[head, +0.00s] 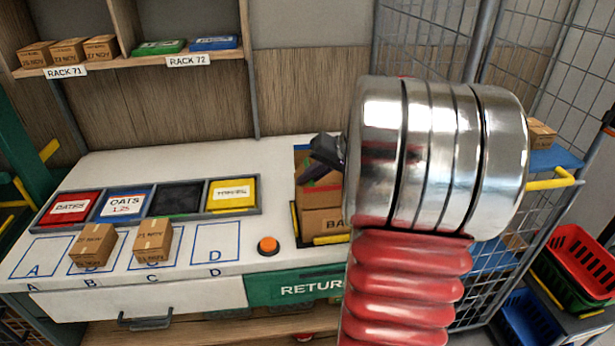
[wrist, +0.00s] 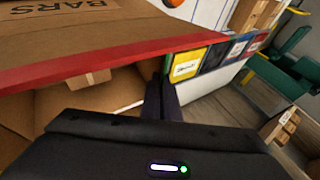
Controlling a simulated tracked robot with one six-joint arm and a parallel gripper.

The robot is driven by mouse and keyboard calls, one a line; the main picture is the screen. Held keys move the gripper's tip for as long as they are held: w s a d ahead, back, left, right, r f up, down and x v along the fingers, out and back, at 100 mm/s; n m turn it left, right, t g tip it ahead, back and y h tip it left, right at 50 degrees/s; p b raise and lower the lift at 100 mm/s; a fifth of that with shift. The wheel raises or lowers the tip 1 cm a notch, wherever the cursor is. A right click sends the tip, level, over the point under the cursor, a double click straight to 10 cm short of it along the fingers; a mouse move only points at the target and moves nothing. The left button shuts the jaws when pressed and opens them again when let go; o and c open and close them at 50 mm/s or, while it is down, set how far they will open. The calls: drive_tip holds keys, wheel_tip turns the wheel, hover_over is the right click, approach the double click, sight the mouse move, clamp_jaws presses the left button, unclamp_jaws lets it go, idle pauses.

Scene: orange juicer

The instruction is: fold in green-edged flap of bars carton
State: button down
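The bars carton (head: 322,222) stands on the bench at the right, partly hidden behind my arm. Its top is open and flaps show around it. In the wrist view a red-edged flap (wrist: 120,55) crosses the picture, and the carton's side marked BARS (wrist: 75,10) lies beyond it. Brown cardboard (wrist: 95,95) of the carton's inside shows below the red edge. A small green patch shows near the gripper in the head view, but I cannot clearly make out the green-edged flap. My gripper (head: 325,155) is at the carton's top; its dark fingers (wrist: 161,100) are together, with nothing seen between them.
An orange button (head: 267,245) sits left of the carton. Two small boxes, one of them here (head: 152,241), stand on marked squares. Coloured bins (head: 232,195) line the bench behind them. A wire cage (head: 430,50) is at the right. Shelves hang above.

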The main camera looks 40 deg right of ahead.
drive_tip(key=shift+s+d+f+m+t+y, duration=0.2)
drive_tip(key=shift+d+f+t+y, duration=0.1)
drive_tip(key=shift+t+y, duration=0.3)
drive_tip(key=shift+s+d+f+m+t+y, duration=0.15)
drive_tip(key=shift+f+m+t+y, duration=0.1)
drive_tip(key=shift+t+y, duration=0.3)
drive_tip(key=c, duration=2)
unclamp_jaws()
drive_tip(key=shift+r, duration=0.1)
drive_tip(key=shift+r, duration=0.2)
wheel_tip(320, 180, up, 9)
drive_tip(key=shift+r, duration=0.2)
